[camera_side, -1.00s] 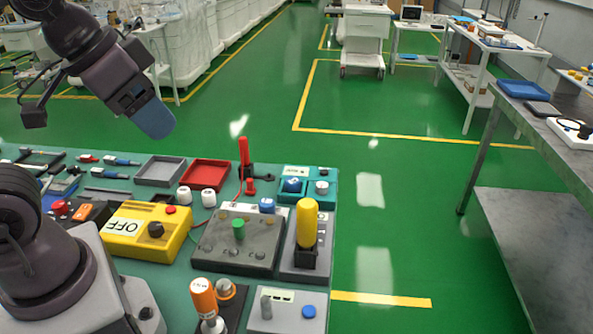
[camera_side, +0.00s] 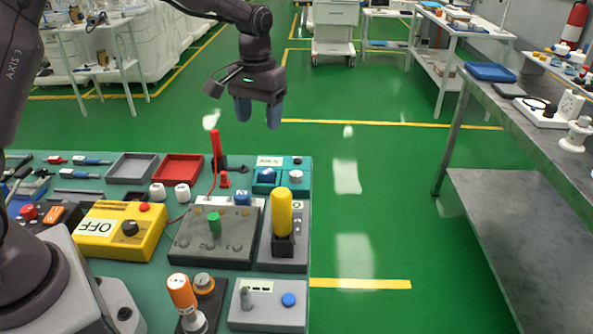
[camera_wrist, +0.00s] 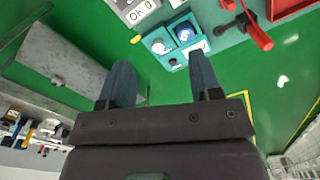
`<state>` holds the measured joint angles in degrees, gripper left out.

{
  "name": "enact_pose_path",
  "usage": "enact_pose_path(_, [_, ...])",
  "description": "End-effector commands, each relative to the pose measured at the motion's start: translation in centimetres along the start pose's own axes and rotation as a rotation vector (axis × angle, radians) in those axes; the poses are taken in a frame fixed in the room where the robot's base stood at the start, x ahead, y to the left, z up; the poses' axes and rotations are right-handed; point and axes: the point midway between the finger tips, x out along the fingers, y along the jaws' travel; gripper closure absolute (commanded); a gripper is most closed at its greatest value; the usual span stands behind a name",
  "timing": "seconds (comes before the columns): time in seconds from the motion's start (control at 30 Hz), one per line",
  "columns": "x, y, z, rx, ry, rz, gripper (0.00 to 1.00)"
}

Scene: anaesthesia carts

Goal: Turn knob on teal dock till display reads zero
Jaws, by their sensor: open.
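The teal dock (camera_side: 281,187) sits at the far right corner of the bench. It carries a blue knob (camera_side: 266,175), a pale knob (camera_side: 296,176) and a small light panel (camera_side: 270,160), too small to read. In the wrist view the dock (camera_wrist: 152,32) shows at upper centre, beyond my fingertips, with two round knobs on it. My gripper (camera_side: 258,115) hangs in the air above and behind the dock, apart from it. Its two blue fingers are open and empty, pointing down, and they also show in the wrist view (camera_wrist: 161,72).
A red upright lever (camera_side: 216,147) stands left of the dock. A tall yellow handle (camera_side: 282,212) stands in front of it. Red (camera_side: 179,168) and grey (camera_side: 131,168) trays lie further left. Open floor lies right of the bench.

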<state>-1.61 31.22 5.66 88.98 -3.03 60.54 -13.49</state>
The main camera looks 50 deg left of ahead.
Motion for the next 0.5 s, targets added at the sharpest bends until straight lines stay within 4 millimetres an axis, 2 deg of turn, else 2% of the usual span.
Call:
enact_pose_path(0.03, [2.0, 0.2, -1.8, -0.037, -0.021, -0.013, 0.42])
enact_pose_path(0.1, [4.1, 0.5, -3.9, -0.093, -0.038, -0.027, 0.42])
enact_pose_path(0.2, [7.2, 1.0, -6.6, -0.177, -0.054, -0.049, 0.42])
enact_pose_path(0.3, [9.4, 1.5, -8.8, -0.262, -0.053, -0.060, 0.42])
enact_pose_path(0.4, [9.6, 2.2, -10.5, -0.337, -0.029, -0.055, 0.42])
enact_pose_path(0.5, [7.3, 2.9, -11.8, -0.404, 0.011, -0.032, 0.42])
